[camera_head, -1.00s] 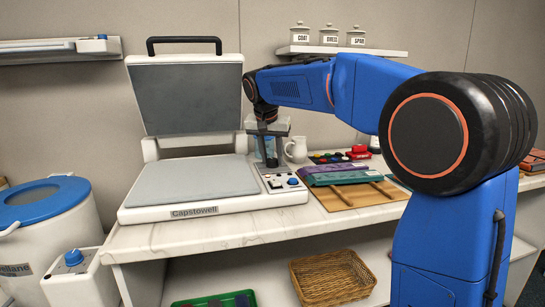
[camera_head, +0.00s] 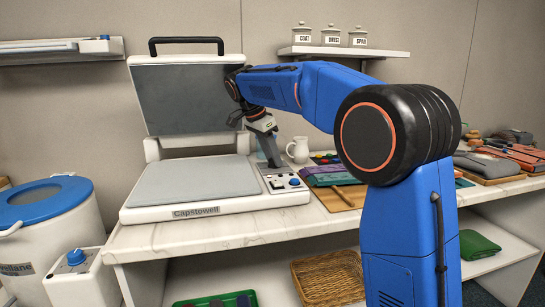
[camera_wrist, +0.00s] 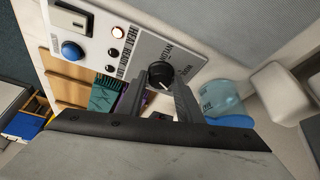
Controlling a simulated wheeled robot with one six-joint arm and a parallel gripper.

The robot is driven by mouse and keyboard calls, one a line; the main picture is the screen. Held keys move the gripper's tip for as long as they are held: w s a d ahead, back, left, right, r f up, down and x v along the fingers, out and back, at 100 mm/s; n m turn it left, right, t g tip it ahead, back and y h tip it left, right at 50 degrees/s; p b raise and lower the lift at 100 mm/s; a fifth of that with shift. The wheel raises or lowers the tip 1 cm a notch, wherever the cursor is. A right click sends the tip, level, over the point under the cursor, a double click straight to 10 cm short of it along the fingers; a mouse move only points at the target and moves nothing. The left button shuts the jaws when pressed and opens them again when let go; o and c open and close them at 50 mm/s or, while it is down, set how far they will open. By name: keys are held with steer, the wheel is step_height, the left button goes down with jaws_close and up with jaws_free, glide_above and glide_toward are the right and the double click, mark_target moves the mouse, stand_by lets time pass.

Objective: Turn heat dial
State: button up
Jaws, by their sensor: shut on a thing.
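The heat press (camera_head: 190,211), labelled Capstowell, stands on the counter with its lid raised. Its control panel (camera_head: 287,190) is at the right end of the base. In the wrist view the panel (camera_wrist: 140,48) shows a black heat dial (camera_wrist: 158,77) with a white pointer mark and fabric names around it, "NYLON" among them. My gripper (camera_wrist: 160,75) is shut on the dial, one finger on each side of it. In the head view my gripper (camera_head: 274,162) reaches down, tilted, onto the panel; the dial is hidden there.
A blue button (camera_wrist: 72,50), a lit lamp (camera_wrist: 117,31) and a switch share the panel. A white jug (camera_head: 298,150) stands just behind and right of my gripper. Folded cloth (camera_head: 330,174) lies on a board to the right. The raised lid (camera_head: 185,98) is close behind my wrist.

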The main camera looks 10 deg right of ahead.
steer(key=shift+f+m, duration=0.1)
steer(key=shift+m, duration=0.2)
steer(key=o, duration=1)
steer(key=shift+o, duration=0.2)
steer(key=shift+a+r, duration=0.25)
steer(key=shift+r, duration=0.3)
steer(key=s+a, duration=0.1)
steer(key=a, duration=0.3)
steer(key=s+a, duration=0.1)
steer(key=a, duration=0.2)
steer(key=s+a, duration=0.1)
steer(key=a, duration=0.3)
steer(key=shift+a, duration=0.3)
steer(key=shift+s, duration=0.1)
